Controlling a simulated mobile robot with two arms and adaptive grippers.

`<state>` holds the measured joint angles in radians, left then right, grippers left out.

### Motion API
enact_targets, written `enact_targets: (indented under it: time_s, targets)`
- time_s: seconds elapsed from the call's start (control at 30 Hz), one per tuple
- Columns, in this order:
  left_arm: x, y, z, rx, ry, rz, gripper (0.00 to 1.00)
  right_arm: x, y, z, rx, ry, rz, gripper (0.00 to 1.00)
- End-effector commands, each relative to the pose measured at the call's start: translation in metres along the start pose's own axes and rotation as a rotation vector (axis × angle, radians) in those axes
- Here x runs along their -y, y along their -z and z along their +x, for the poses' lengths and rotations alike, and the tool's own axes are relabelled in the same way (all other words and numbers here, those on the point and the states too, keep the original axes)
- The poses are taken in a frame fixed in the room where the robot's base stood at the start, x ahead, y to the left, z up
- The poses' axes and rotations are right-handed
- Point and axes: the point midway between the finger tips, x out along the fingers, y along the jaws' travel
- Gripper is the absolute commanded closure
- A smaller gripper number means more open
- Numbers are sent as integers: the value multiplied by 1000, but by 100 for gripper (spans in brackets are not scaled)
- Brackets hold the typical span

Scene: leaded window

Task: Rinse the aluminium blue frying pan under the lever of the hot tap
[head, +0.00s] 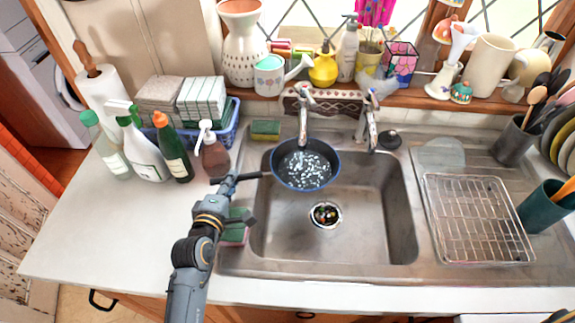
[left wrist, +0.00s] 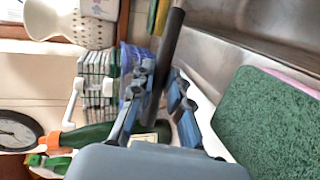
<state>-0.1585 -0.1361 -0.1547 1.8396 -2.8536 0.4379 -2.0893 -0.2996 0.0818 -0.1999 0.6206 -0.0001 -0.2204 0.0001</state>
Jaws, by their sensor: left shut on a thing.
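The blue frying pan (head: 306,165) is held over the sink basin, below the spout of the left of two metal taps (head: 303,110). Its dark inside shows many whitish, water-like specks. My left gripper (head: 226,186) is shut on the pan's dark handle, left of the basin. The handle also shows between the fingers in the left wrist view (left wrist: 170,45). The second tap (head: 371,128) stands to the right, apart from the pan. I cannot tell which tap is hot. My right gripper is not in view.
A green sponge (head: 237,226) lies close to my gripper. Bottles and a soap dispenser (head: 214,155) stand on the left counter. A wire rack (head: 478,220) lies on the right drainer.

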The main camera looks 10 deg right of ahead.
Motion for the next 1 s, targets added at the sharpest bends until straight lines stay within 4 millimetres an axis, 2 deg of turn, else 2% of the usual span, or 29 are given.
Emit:
enact_targets:
  time_s: [0.8, 1.0]
  targets:
    - [13, -1, -61, 0, -5, -4, 100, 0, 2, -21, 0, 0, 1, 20]
    - [15, -1, -69, 0, -6, -4, 100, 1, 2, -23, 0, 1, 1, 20]
